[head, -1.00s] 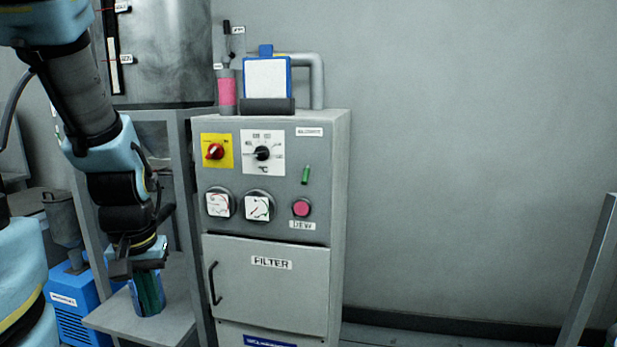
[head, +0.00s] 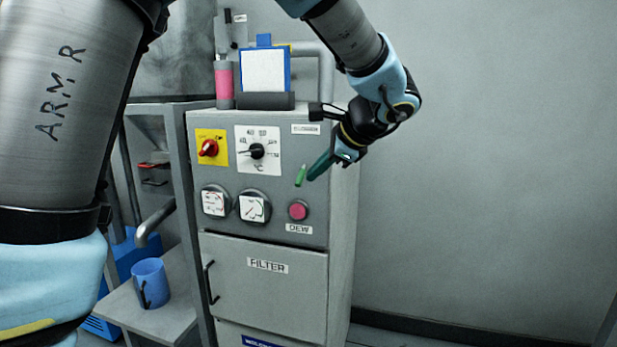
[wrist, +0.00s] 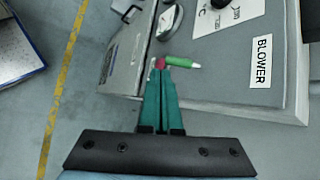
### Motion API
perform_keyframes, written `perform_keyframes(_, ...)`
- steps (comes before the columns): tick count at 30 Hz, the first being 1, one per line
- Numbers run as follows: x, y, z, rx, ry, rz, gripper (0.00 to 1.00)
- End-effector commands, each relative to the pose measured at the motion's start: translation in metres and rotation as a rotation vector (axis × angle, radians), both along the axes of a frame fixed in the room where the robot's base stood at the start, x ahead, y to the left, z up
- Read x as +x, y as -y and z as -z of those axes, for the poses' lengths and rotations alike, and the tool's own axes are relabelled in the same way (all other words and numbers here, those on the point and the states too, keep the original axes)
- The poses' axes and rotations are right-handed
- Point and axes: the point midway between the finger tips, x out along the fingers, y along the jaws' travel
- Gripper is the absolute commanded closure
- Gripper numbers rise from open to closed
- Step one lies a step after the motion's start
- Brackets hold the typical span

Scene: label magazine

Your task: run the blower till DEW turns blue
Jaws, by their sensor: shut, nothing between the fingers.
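The grey cabinet front carries a small green lever (head: 301,175) below a white label, which reads BLOWER (wrist: 262,62) in the wrist view. The round DEW indicator (head: 298,211) is pink, with its DEW label (head: 299,229) below it. My gripper (head: 313,176) is shut and empty, its teal fingers just right of the green lever in the head view. In the wrist view my fingertips (wrist: 161,74) lie close to the green lever (wrist: 182,62) and the pink indicator (wrist: 160,63). I cannot tell whether they touch the lever.
A red knob on a yellow plate (head: 208,148), a black temperature dial (head: 257,151) and two gauges share the panel. A FILTER door (head: 266,285) with a black handle is below. A blue mug (head: 149,284) stands on the left shelf. The right side is open floor and wall.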

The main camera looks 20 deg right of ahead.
Motion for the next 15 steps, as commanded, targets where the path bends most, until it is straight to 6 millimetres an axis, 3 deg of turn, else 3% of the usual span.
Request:
perform_keyframes(1,-0.006,0.013,-0.007,0.013,0.022,0.035,1.00)
perform_keyframes(5,-0.013,0.029,-0.018,0.033,0.060,0.079,1.00)
perform_keyframes(15,-0.014,0.031,-0.021,0.038,0.068,0.087,1.00)
